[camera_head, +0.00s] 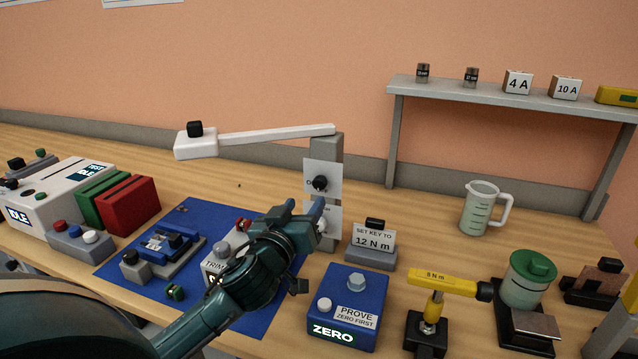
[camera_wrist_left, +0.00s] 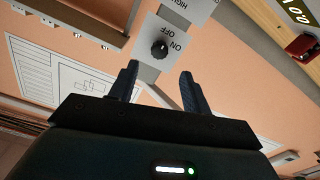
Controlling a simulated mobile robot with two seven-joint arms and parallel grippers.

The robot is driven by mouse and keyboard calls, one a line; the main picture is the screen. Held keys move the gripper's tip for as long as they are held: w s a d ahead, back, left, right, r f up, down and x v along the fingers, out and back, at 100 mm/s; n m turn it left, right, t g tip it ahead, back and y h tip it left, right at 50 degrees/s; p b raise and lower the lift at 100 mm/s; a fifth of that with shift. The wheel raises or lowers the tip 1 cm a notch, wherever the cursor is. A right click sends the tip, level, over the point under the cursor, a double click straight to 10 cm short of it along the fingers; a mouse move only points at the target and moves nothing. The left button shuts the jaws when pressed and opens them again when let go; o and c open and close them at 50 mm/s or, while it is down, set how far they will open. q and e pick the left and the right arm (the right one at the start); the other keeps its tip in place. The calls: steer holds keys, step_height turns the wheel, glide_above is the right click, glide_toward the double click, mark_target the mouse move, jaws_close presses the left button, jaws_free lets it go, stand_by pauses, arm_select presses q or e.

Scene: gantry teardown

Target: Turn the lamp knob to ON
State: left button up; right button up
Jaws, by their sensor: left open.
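The lamp is a grey post (camera_head: 328,150) with a white arm (camera_head: 270,136) reaching left to a white head (camera_head: 196,145). A black round knob (camera_head: 319,183) sits on the post's upper white plate. The wrist view shows a black knob (camera_wrist_left: 160,48) with ON and OFF printed upside down beside it; I cannot tell its exact setting. My left gripper (camera_head: 305,208) is open and empty in front of the post, partly hiding a lower white plate. In the wrist view its fingertips (camera_wrist_left: 159,70) stand either side of the line to the knob, apart from it.
A blue ZERO box (camera_head: 345,310), a grey SET KEY block (camera_head: 371,255) and a yellow torque tool (camera_head: 440,283) stand right of my left gripper. A TRIM box (camera_head: 216,268) sits close beside the arm on a blue mat (camera_head: 115,268). A shelf (camera_head: 500,92) stands behind.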

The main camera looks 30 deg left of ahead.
mark_target(318, 186)
arm_select(q)
steer(key=p+x, duration=0.1)
steer(key=x, duration=0.7)
steer(key=shift+w, duration=0.2)
arm_select(e)
steer(key=shift+w+d+h, duration=0.25)
steer(key=shift+d+h, duration=0.05)
steer(key=shift+d, duration=0.1)
arm_select(q)
steer(key=c, duration=1)
arm_select(e)
steer(key=shift+r, duration=0.1)
